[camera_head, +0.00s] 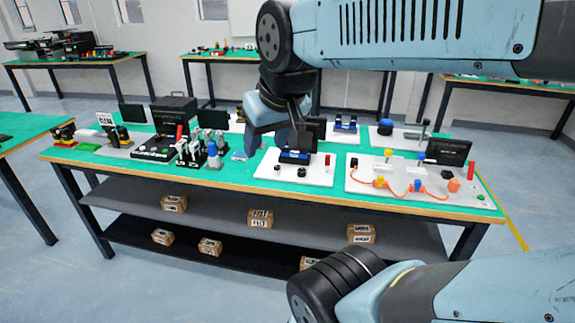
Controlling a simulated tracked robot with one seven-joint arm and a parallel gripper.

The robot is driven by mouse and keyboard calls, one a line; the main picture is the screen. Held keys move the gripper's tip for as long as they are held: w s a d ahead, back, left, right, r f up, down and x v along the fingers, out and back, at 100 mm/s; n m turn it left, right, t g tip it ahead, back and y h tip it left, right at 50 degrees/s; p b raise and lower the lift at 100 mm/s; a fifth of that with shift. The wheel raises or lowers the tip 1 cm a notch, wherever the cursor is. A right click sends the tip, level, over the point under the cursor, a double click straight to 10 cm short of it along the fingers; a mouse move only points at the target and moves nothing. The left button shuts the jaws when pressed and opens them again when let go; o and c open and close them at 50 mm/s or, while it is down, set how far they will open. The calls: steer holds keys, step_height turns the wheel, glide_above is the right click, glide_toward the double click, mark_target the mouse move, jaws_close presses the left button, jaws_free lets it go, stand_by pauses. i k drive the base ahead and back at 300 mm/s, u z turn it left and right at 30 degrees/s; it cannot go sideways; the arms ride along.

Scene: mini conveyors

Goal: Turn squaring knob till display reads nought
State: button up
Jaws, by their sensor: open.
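A white board (263,172) near the middle of the green-topped table holds a small blue and black conveyor (295,156). Two small dark knobs stand at its front, a left one (278,167) and a right one (301,172); I cannot tell which is the squaring knob. A dark screen (317,124) stands behind the conveyor, partly covered by my arm, and no reading is legible. My gripper (298,133) is open above the back of this board, apart from the knobs. Its fingers are small and dark against the dark things behind.
Right of it, another white board (400,196) carries an orange cable, coloured blocks and a screen (447,152). Left stand a black machine (158,147) and a blue-white bottle (213,155). Small labelled boxes (260,218) lie on the shelves below. The floor in front is clear.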

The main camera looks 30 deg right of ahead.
mark_target(301, 171)
steer(key=u, duration=0.95)
steer(key=k, duration=1.05)
steer(key=z, duration=1.25)
steer(key=i, duration=1)
